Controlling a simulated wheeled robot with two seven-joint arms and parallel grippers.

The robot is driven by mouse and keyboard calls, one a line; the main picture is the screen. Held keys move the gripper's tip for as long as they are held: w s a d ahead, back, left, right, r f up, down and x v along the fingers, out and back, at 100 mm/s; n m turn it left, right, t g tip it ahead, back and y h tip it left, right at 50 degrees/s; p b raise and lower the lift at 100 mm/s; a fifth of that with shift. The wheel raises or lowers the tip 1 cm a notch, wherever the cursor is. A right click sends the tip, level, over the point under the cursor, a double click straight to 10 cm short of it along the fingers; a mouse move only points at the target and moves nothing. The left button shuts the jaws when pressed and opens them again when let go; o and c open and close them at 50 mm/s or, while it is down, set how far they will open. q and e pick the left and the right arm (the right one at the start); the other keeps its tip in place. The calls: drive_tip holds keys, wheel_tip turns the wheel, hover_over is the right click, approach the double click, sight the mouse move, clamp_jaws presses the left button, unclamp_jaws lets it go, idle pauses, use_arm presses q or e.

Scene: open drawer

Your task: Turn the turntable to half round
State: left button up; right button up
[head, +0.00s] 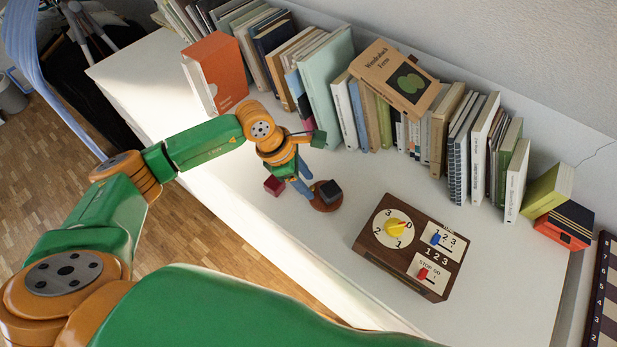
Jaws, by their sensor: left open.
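A small round reddish-brown turntable (324,206) lies on the white top. A dark grey block (330,191) stands on it, toward its right side. My left gripper (302,190) points down at the left edge of the turntable, with its blue fingers open. I cannot tell whether a finger touches the disc or the block. The gripper hides part of the disc's left side. A small dark red cube (274,186) lies just left of the gripper, apart from the turntable. My right gripper is out of view.
A brown control box (379,263) with a yellow dial (396,227), a blue switch (435,239) and a red switch (422,273) stands to the right. A row of books (329,80) lines the wall behind. The white top (495,275) is clear right of the box.

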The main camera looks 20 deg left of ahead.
sight(319, 202)
use_arm(q)
drive_tip(key=shift+w+d+f, duration=0.15)
drive_tip(key=shift+w+f, duration=0.1)
drive_tip(key=shift+f, duration=0.35)
drive_tip(key=shift+s+r, duration=0.1)
clamp_jaws()
drive_tip(key=shift+s+n, duration=0.15)
drive_tip(key=shift+n, duration=0.35)
